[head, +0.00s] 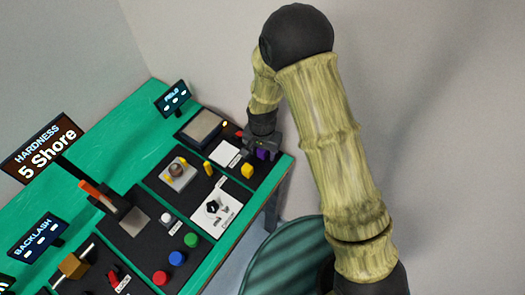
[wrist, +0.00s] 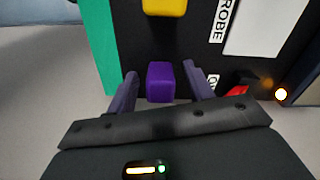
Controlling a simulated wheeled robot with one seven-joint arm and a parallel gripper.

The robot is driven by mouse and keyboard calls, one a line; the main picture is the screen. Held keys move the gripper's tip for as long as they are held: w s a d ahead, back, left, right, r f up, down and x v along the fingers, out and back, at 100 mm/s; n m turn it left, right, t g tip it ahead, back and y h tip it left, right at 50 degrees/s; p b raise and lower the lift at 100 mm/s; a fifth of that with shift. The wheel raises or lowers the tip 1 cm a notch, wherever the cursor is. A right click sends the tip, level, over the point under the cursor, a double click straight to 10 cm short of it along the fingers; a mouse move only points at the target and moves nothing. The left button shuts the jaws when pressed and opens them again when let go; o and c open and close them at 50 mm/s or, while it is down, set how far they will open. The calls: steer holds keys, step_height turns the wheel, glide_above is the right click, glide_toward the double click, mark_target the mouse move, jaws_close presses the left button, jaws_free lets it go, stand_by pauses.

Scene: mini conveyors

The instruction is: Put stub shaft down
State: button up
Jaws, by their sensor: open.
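A small purple block (wrist: 160,82) stands on the black mat (wrist: 120,30) between the fingers of my gripper (wrist: 162,78). The fingers are open, with a gap visible on the right; the left finger is close to the block. In the head view my gripper (head: 262,143) is low at the far right end of the bench, and the purple block (head: 264,155) shows just below it. I cannot tell by shape whether this block is the stub shaft. A yellow block (wrist: 165,6) lies just beyond it, also visible in the head view (head: 247,171).
A white plate (wrist: 262,25) beside a "PROBE" label lies right of the blocks. A red part (wrist: 243,90) and a lit orange lamp (wrist: 281,94) are near. The green bench (head: 283,168) ends close by. Displays and several coloured buttons stand further left.

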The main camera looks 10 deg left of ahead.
jaws_close()
steer(key=shift+r, duration=0.1)
step_height(320, 180, up, 10)
steer(key=shift+f+b, duration=0.1)
steer(key=shift+b, duration=0.5)
stand_by(0.4)
